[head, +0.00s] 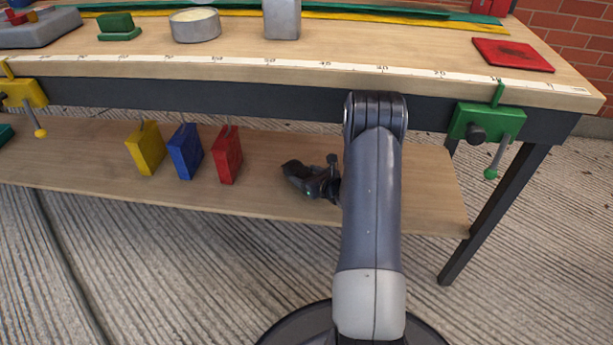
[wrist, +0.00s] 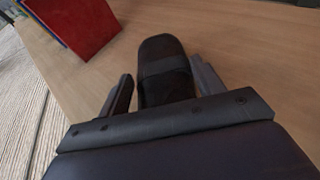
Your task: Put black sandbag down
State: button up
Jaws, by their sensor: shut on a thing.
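The black sandbag (wrist: 163,55) is a dark, rounded bag with a band across it, seen in the wrist view between the two fingers of my gripper (wrist: 160,88). My gripper is shut on it. In the head view, my gripper (head: 318,184) is low over the wooden lower shelf (head: 275,200), to the right of the red hanging piece. The dark end of the sandbag (head: 292,168) shows at its left tip. My arm hides part of the shelf. I cannot tell whether the bag touches the shelf.
Yellow (head: 146,149), blue (head: 185,151) and red (head: 227,154) pieces hang on hooks left of my gripper. The red piece is close in the wrist view (wrist: 82,22). The bench top edge (head: 270,72) runs above. A green clamp (head: 486,122) and a dark leg (head: 490,215) are right.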

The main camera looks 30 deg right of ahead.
jog(key=o, duration=1.7)
jog(key=shift+f, duration=0.1)
jog(key=shift+s+r, duration=0.15)
jog(key=shift+r, duration=0.1)
jog(key=p+v, duration=0.4)
jog(key=v, duration=0.7)
jog(key=shift+s+d+r, duration=0.1)
jog(key=shift+s+d, duration=0.05)
jog(key=shift+s, duration=0.2)
